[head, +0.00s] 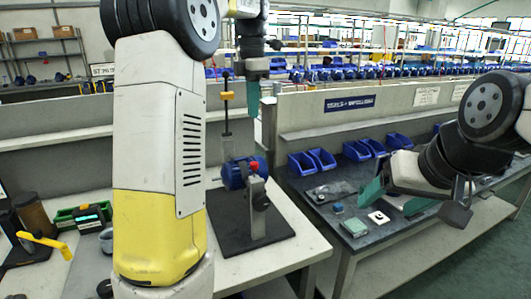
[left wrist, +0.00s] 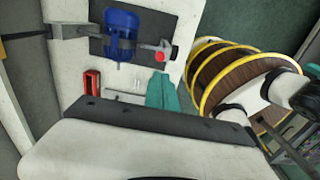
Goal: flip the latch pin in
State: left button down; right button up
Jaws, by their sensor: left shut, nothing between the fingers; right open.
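A blue pump (head: 236,173) sits on a black plate (head: 233,240) with a metal upright (head: 257,208) beside it. A red-tipped part (head: 254,165), which looks like the latch pin, is at the pump's right side; it also shows as a red knob in the left wrist view (left wrist: 174,52). Whether the pin is in or out I cannot tell. My left gripper (head: 256,98) is shut and empty, teal fingers pointing down, above the pump and apart from it. Its teal fingers show in the left wrist view (left wrist: 161,92). My right gripper (head: 408,196) is open and empty, over the other bench.
A rod with a yellow handle (head: 227,96) stands upright behind the pump. A red tool (left wrist: 92,83) lies near the plate. Blue bins (head: 312,161) line the dark bench (head: 385,235) at right. A yellow-handled item (head: 45,244) and green tray (head: 83,214) are at left.

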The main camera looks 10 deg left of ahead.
aim_at(254, 163)
pick_arm(q)
jog(key=shift+f, duration=0.15)
notch_tip(254, 163, down, 14)
jog(key=shift+r, duration=0.1)
dwell(0.4)
jog(key=shift+s+f, duration=0.1)
jog(key=shift+f, duration=1.05)
